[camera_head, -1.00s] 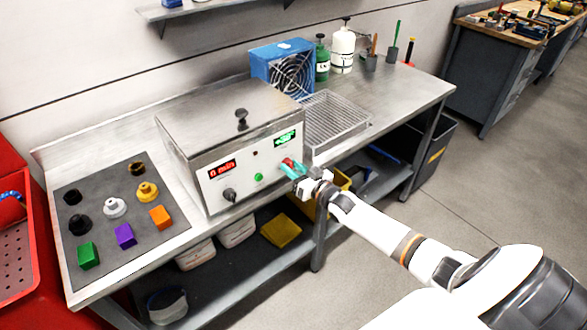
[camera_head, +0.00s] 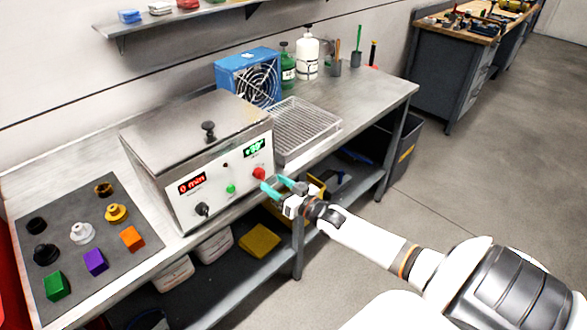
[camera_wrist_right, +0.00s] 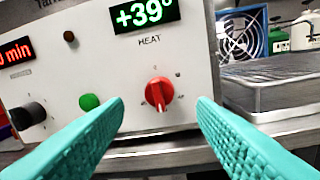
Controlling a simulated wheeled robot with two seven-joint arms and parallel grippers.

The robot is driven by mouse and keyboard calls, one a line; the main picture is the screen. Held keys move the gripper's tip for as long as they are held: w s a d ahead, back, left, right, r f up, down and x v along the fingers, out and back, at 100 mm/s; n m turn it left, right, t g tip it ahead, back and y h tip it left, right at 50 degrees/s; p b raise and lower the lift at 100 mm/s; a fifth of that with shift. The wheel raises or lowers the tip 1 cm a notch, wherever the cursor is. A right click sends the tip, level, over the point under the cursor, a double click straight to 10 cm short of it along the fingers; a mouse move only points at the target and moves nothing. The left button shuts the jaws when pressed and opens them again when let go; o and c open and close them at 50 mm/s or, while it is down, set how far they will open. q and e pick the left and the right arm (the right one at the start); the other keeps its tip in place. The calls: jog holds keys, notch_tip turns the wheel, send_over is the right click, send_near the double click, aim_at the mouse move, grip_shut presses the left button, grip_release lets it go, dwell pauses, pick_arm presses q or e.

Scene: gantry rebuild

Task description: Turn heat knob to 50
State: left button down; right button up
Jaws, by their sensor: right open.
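The red heat knob (camera_head: 259,173) is on the white front panel of a metal bath unit. My right gripper (camera_head: 277,186), with teal fingers, is open and empty just in front of the knob. In the right wrist view its fingers lie wide apart, either side of the knob and short of it. My left gripper is not in view.
A black knob (camera_head: 202,209), a green button (camera_head: 231,188) and a red "0 min" display (camera_head: 192,184) share the panel. A wire rack tray (camera_head: 303,128) stands right of the unit. A grey mat (camera_head: 73,260) with coloured blocks lies left. Open floor is at right.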

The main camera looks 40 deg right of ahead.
jog(key=s+d+b, duration=0.1)
jog(key=s, duration=0.6)
jog(key=shift+s, duration=0.25)
jog(key=s+a+f+g+h, duration=0.1)
jog(key=s+f+g, duration=0.3)
jog(key=f, duration=0.7)
jog(key=s+f+g+h, duration=0.1)
jog(key=s+f+g, duration=0.1)
jog(key=s+f, duration=0.65)
jog(key=s+a+f+g+h, duration=0.1)
jog(key=s+f+g, duration=0.2)
jog(key=f, duration=1)
jog(key=s+a+f+n+g, duration=0.1)
jog(key=s+a+f, duration=0.3)
jog(key=s, duration=0.4)
jog(key=s+a+f+n+g, duration=0.1)
jog(key=s+a+f+g, duration=0.3)
jog(key=s, duration=0.5)
jog(key=s+a+f+n+g, duration=0.1)
jog(key=s+a+f+g, duration=0.1)
jog(key=s+a+f, duration=0.4)
jog(key=shift+s+f+g, duration=0.4)
jog(key=shift+s, duration=0.8)
